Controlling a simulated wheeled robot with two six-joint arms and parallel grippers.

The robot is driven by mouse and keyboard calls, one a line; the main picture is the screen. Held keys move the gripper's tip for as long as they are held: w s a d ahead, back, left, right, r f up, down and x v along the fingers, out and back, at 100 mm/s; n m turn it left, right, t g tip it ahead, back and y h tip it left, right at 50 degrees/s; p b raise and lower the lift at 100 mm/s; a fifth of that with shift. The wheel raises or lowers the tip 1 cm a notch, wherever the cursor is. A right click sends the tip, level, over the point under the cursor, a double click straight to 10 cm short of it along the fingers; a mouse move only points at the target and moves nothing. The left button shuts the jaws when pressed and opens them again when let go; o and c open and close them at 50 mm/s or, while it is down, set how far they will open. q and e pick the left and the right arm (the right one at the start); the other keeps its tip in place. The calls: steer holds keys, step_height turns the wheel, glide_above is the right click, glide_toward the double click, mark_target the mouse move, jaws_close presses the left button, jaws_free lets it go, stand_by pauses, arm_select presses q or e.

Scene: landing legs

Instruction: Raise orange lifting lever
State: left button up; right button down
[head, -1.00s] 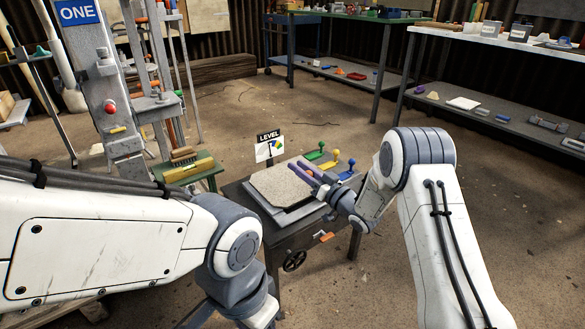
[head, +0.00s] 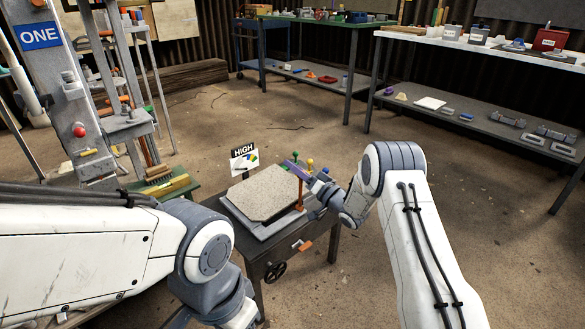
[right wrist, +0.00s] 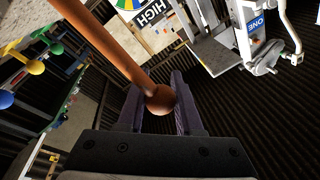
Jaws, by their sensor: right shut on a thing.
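The orange lifting lever (head: 299,194) stands about upright at the right side of the slab table. In the right wrist view its orange shaft (right wrist: 105,35) ends in a round knob (right wrist: 160,99) between my two purple fingers. My right gripper (head: 290,165) is shut on this lever near its top, and it also shows in the right wrist view (right wrist: 158,92). The sign (head: 244,159) behind the slab reads HIGH. My left arm crosses the lower left, and its gripper is out of the picture.
A pale stone slab (head: 262,196) lies on the dark table (head: 288,240). Green (head: 295,155), yellow (head: 309,162) and blue (head: 325,170) knobs stand beside the lever. An orange handle (head: 304,245) and a handwheel (head: 275,271) are on the table's front. Open floor lies to the right.

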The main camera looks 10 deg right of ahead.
steer(key=shift+d+f, duration=0.15)
steer(key=shift+f, duration=0.1)
steer(key=c, duration=0.6)
jaws_free()
steer(key=shift+w, duration=0.1)
steer(key=p+v, duration=0.3)
steer(key=v, duration=0.7)
steer(key=shift+s+d, duration=0.1)
steer(key=shift+s, duration=0.15)
steer(key=shift+w, duration=0.1)
